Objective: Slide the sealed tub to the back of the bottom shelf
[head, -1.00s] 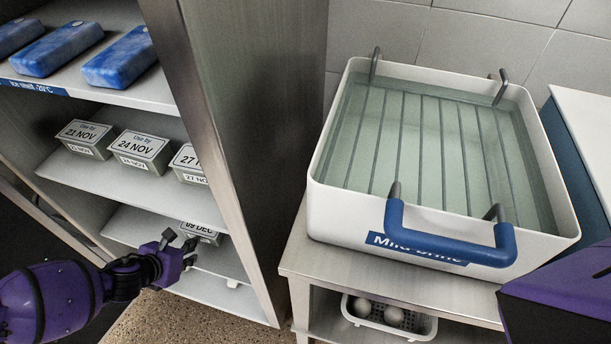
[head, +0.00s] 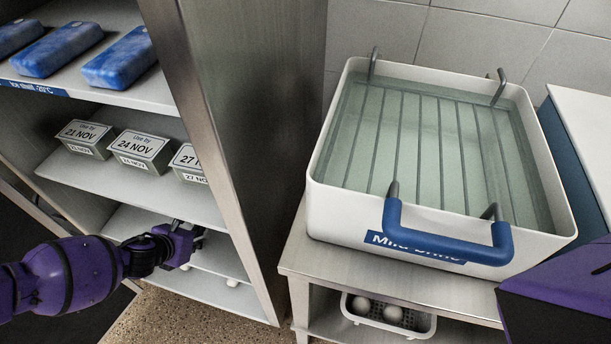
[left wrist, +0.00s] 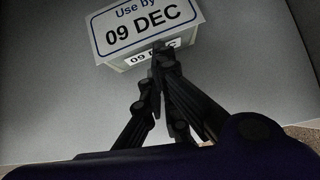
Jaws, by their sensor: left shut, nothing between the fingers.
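The sealed tub marked 09 DEC (left wrist: 148,22) stands on the lower shelf (head: 128,222) of the cabinet; its labelled lid and front show at the top of the left wrist view. In the head view my left gripper and the upper shelf hide it. My left gripper (head: 199,238) reaches into the cabinet over the lower shelf. It is shut and empty, and in the left wrist view its fingertips (left wrist: 160,47) are together at the tub's front face. They overlap the front label; I cannot tell whether they touch it. My right gripper is out of view.
Tubs dated 21, 24 (head: 140,150) and 27 NOV stand on the shelf above, with blue ice packs (head: 118,58) higher up. The cabinet's side wall (head: 235,140) is close right of my left gripper. A brine basin (head: 325,200) stands on a side table.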

